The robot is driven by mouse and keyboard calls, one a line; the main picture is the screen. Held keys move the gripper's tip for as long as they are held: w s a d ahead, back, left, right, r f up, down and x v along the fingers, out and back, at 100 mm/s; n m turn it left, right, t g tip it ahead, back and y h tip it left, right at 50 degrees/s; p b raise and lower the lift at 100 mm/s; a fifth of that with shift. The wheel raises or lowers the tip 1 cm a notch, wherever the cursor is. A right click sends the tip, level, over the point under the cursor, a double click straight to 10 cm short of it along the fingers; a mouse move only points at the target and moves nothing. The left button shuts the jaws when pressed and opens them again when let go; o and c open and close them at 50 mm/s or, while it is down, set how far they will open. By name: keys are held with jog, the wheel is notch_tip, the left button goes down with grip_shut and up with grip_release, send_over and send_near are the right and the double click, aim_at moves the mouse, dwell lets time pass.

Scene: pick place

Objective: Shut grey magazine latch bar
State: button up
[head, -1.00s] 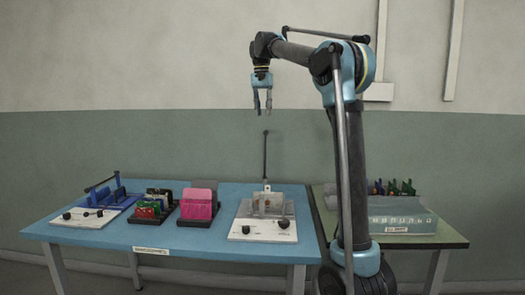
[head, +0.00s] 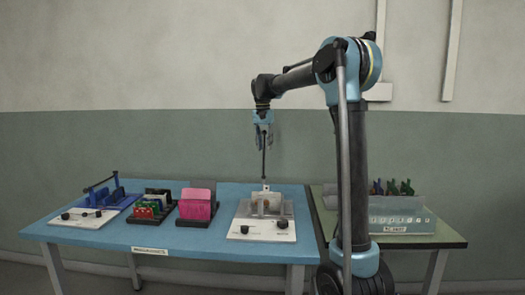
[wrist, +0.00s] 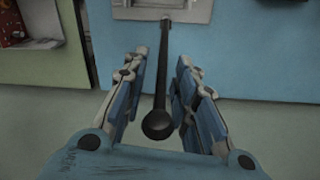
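The grey magazine (head: 262,228) stands at the right of the blue table, with pale plates upright in it. Its dark latch bar (head: 264,165) stands upright from the back of the magazine, so the bar is open. My gripper (head: 263,143) is over the magazine, pointing down, at the upper part of the bar. In the wrist view the bar (wrist: 162,75) with its round knob runs between the two fingers of my gripper (wrist: 162,60). The fingers are open, with a gap visible on each side of the bar.
A rack of coloured pieces (head: 150,208) and a rack with a pink piece (head: 197,207) stand between. A clear crate (head: 400,220) is on the green table (head: 450,238) at right.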

jog(key=shift+f, duration=0.85)
grip_shut()
jog(key=shift+a, duration=0.1)
jog(key=shift+s, duration=0.1)
